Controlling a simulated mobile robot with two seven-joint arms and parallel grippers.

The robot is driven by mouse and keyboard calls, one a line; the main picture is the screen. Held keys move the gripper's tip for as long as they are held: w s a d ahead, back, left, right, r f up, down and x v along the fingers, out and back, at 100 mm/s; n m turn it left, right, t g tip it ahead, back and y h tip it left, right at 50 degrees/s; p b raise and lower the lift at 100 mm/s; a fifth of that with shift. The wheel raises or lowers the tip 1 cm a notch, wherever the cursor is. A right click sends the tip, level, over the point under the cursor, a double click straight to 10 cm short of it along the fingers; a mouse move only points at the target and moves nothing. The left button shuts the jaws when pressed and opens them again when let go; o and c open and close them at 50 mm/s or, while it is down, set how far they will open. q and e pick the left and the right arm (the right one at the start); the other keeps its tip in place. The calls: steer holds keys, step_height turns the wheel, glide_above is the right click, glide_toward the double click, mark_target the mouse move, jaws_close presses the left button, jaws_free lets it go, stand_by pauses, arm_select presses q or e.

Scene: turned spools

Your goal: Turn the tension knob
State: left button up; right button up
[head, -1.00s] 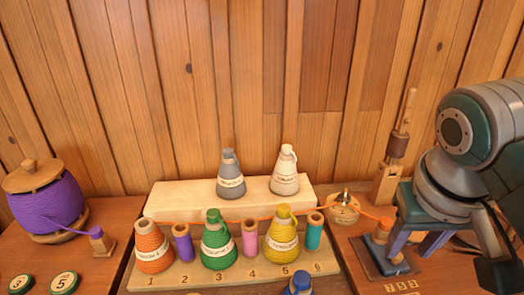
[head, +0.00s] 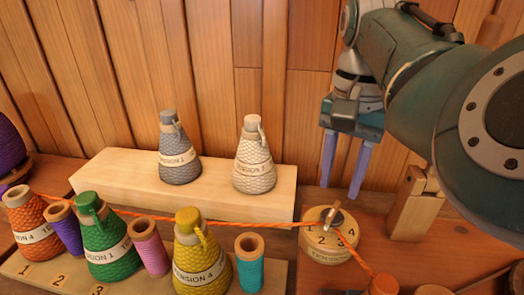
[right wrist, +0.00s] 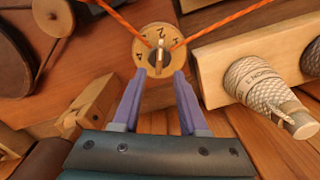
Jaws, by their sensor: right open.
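The tension knob is a round wooden dial (head: 328,243) with numbers on its face and a grey centre with a slim pointer bar (head: 331,217). It also shows in the right wrist view (right wrist: 158,52), just beyond the fingertips. An orange thread runs past it on both sides. My right gripper (head: 341,190) is open, its two purple fingers pointing down above and slightly behind the dial. In the right wrist view the fingertips (right wrist: 160,74) stand apart, one either side of the pointer's near end; I cannot tell whether they touch it. My left gripper is not in view.
A pale wooden block (head: 110,172) carries a grey cone (head: 180,150) and a white cone (head: 254,158) left of the dial. Coloured cones and spools, such as the yellow cone (head: 200,262), stand in front. A wooden post (head: 412,205) stands close on the right.

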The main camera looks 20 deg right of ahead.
mark_target(335, 206)
step_height(335, 206, down, 5)
steer(key=shift+d+r+b, duration=0.1)
steer(key=shift+b, duration=0.4)
steer(key=shift+c, duration=0.3)
jaws_close()
